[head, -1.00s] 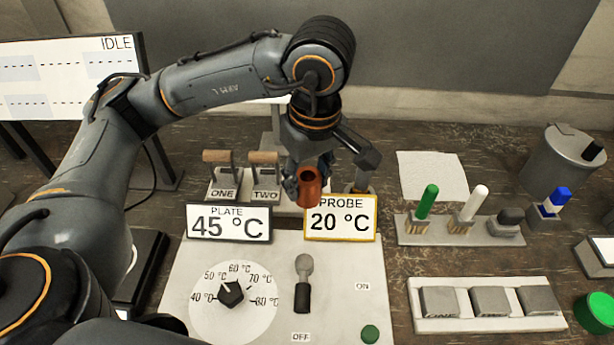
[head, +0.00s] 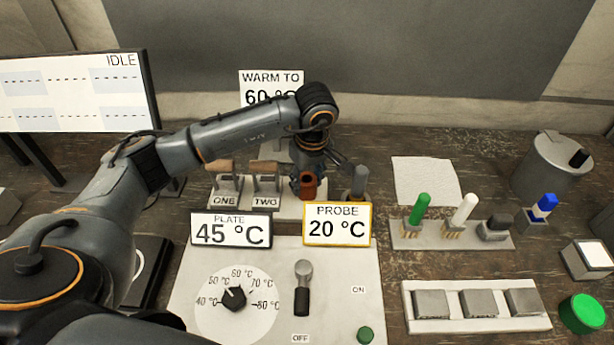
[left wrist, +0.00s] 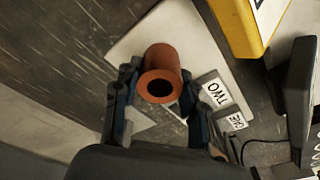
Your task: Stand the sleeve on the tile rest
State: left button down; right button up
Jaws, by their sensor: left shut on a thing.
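The sleeve (head: 308,187) is a short reddish-brown tube with a dark bore. My left gripper (head: 307,175) is shut on it, behind the PLATE and PROBE signs. In the left wrist view the sleeve (left wrist: 163,60) sits between the two fingers of the gripper (left wrist: 158,83), its open end facing the camera, over a pale slab (left wrist: 205,50). I cannot tell whether the sleeve touches the slab. A pale square tile (head: 427,181) lies flat and bare on the bench to the right; I cannot tell whether it is the tile rest. My right gripper is not in view.
The PLATE sign (head: 231,230) and PROBE sign (head: 338,224) stand in front, with a grey post (head: 359,182) at right.

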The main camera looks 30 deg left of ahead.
pick_arm(q)
jog(key=shift+f, duration=0.15)
jog(key=shift+f, duration=0.1)
jog(key=shift+f+b, duration=0.15)
jog(key=shift+b, duration=0.15)
jog(key=c, duration=0.7)
grip_release()
jog(key=shift+c, duration=0.2)
